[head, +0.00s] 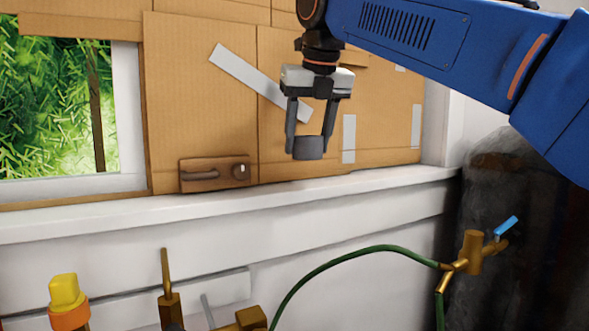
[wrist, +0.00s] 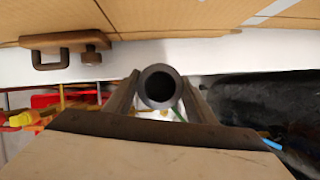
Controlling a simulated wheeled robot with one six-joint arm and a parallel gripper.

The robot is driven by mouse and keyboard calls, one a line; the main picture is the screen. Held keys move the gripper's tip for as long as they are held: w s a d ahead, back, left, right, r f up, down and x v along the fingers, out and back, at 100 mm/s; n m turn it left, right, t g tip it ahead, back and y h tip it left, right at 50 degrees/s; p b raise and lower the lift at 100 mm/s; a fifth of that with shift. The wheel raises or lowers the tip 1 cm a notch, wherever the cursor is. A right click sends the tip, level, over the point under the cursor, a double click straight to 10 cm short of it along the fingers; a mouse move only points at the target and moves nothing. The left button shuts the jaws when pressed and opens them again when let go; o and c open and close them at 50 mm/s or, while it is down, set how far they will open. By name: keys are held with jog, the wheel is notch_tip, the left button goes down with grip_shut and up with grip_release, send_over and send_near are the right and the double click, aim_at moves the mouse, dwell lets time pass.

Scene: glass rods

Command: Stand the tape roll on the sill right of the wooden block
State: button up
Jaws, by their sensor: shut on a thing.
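My gripper (head: 309,139) hangs pointing down in front of the cardboard, above the sill, to the right of the wooden block. It is shut on a dark grey tape roll (head: 307,149) held between its fingertips. In the wrist view the tape roll (wrist: 142,86) shows its round open end between the two fingers. The wooden block (head: 204,175), with a dark handle and a knob, sits on the white sill (head: 105,211) against the cardboard. The block also shows at upper left in the wrist view (wrist: 75,40).
The sill right of the block looks clear. Cardboard panels (head: 195,105) with pale tape strips cover the wall behind. Below the sill are a green hose (head: 330,260), a brass tap (head: 473,250) with a blue lever, and other brass fittings. A dark cylinder-like mass (head: 500,200) stands at right.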

jog(key=shift+w+a+f, duration=0.35)
jog(key=shift+w+f, duration=0.5)
jog(key=shift+f, duration=0.15)
jog(key=shift+w+a+f, duration=0.35)
jog(key=shift+w+f, duration=0.45)
jog(key=shift+f, duration=0.15)
jog(key=shift+w+a+f, duration=0.35)
jog(key=shift+w+f, duration=0.5)
jog(key=shift+f, duration=0.15)
jog(key=shift+w+a+f, duration=0.1)
jog(key=shift+w+f, duration=0.1)
jog(key=shift+f, duration=0.3)
jog(key=shift+f, duration=0.1)
jog(key=o, duration=1.1)
jog(key=v, duration=1.2)
